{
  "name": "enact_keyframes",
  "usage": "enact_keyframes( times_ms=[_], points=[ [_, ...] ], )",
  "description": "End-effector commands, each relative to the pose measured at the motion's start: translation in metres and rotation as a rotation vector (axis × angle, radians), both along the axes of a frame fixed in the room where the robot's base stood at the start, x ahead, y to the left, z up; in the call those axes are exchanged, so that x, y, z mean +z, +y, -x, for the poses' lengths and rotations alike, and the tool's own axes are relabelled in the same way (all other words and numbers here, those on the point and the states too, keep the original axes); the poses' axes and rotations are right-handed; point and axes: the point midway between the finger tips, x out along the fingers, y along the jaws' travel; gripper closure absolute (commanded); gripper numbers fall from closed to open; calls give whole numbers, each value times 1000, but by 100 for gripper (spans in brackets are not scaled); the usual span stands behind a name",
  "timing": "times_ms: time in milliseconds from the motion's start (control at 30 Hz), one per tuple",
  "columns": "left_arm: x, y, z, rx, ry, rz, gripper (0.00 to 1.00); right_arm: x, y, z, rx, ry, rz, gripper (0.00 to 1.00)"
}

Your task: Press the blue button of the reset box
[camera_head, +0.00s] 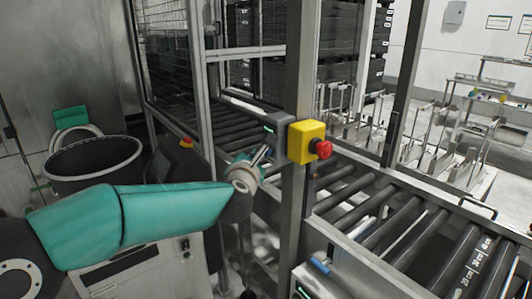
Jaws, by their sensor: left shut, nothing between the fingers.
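A yellow box (307,142) with a red mushroom button (322,149) is fixed to the upright metal post right of the centre. A small grey box (280,123) with a thin green-lit mark sits just left of it on the same post. I cannot make out a blue button on either box. My left arm comes in from the left, and its gripper (262,154) is shut and empty. Its fingertips point up and right, just below and left of the grey box; I cannot tell whether they touch anything. My right gripper is not in view.
A roller conveyor (390,215) runs behind the post towards the lower right. A dark round bin (93,165) stands at the left. A dark panel with a red-and-yellow button (186,142) is behind my left arm.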

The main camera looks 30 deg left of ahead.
Motion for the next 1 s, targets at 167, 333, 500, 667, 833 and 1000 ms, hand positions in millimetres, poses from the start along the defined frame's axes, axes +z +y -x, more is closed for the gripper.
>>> enact_keyframes(
  times_ms=[167, 333, 500, 667, 833, 1000],
  points=[
    [0, 0, 0, 0, 0, 0, 100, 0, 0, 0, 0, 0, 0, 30],
    [0, 0, 0, 0, 0, 0, 100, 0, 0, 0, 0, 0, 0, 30],
    [0, 0, 0, 0, 0, 0, 100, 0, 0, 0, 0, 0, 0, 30],
    [1, -1, -3, 0, 0, 1, 100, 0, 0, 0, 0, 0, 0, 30],
    [1, -4, -8, -1, 1, -1, 100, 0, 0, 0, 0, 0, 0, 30],
    [1, -4, -9, 0, 0, -1, 100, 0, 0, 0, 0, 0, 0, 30]
  ],
)
